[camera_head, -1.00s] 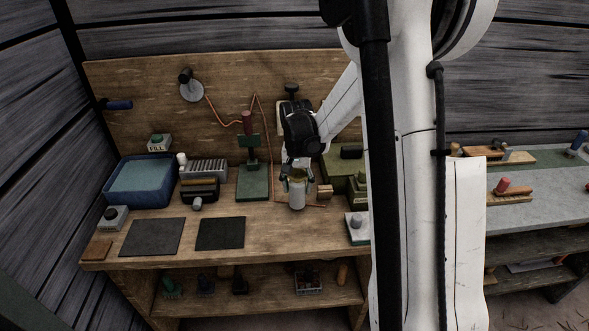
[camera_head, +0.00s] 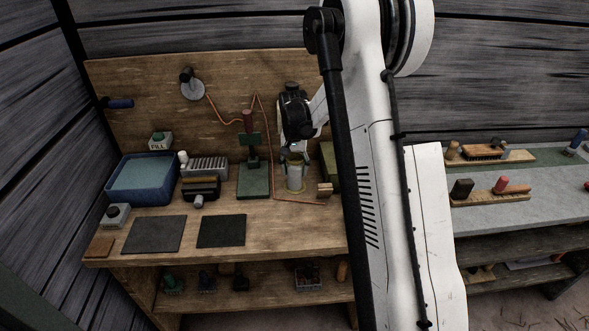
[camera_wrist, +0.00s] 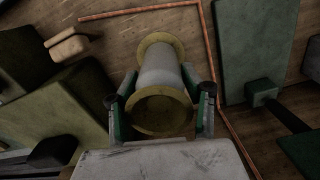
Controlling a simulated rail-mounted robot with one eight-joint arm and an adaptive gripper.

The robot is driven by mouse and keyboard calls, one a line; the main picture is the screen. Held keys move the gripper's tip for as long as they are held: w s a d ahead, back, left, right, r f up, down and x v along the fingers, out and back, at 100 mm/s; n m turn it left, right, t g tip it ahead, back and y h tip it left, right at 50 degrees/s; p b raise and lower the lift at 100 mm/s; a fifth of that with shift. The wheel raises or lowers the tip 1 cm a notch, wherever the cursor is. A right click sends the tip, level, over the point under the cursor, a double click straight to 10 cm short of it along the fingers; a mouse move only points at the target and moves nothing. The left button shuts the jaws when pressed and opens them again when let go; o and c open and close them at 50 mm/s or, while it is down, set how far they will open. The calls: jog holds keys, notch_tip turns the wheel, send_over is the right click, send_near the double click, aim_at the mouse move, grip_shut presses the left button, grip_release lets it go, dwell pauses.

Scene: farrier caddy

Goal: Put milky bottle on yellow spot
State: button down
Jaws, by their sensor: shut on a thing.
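The milky bottle (camera_head: 295,177) is pale and cloudy and stands upright in my gripper (camera_head: 295,163) at the back right of the bench. In the wrist view the bottle (camera_wrist: 159,72) shows from above, its yellowish top (camera_wrist: 160,114) towards me. My gripper (camera_wrist: 160,105) has a green-edged finger on each side of it, shut on it near the top. The yellow spot (camera_wrist: 147,43) shows as a rim around the far end of the bottle, and most of it is hidden. I cannot tell whether the bottle's base touches it.
A copper-coloured line (camera_wrist: 212,62) runs around the spot. A green stand (camera_head: 253,181) is close on the left, and a small wooden block (camera_head: 325,189) and green box (camera_head: 330,163) are on the right. Two dark mats (camera_head: 221,231) lie at the front left.

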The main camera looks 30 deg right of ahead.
jog(key=shift+f, duration=0.15)
jog(key=c, duration=1)
grip_release()
jog(key=shift+o, duration=0.2)
